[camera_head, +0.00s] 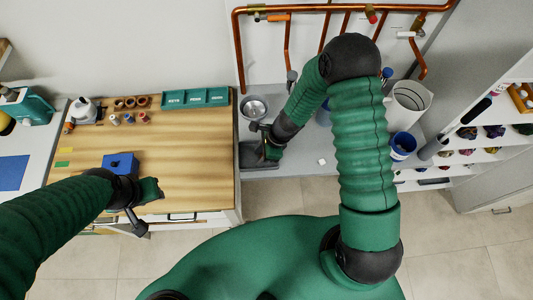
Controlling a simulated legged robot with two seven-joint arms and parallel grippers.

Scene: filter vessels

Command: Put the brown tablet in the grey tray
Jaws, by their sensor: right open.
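The grey tray (247,163) is a dark, shallow tray on the grey counter, just right of the wooden worktop. My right gripper (263,143) is over the tray's right side, with its jaws open; the wrist hides part of the tray. I cannot make out a brown tablet in this view; it may be hidden or too small to tell. My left gripper (145,205) is over the front edge of the wooden worktop, and its jaws are unclear.
A metal bowl (254,107) stands behind the tray. A small white block (321,161) lies on the counter to the right. A blue box (121,164) and a teal sorting tray (195,97) are on the wooden worktop (200,150). Copper pipes (287,45) line the wall.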

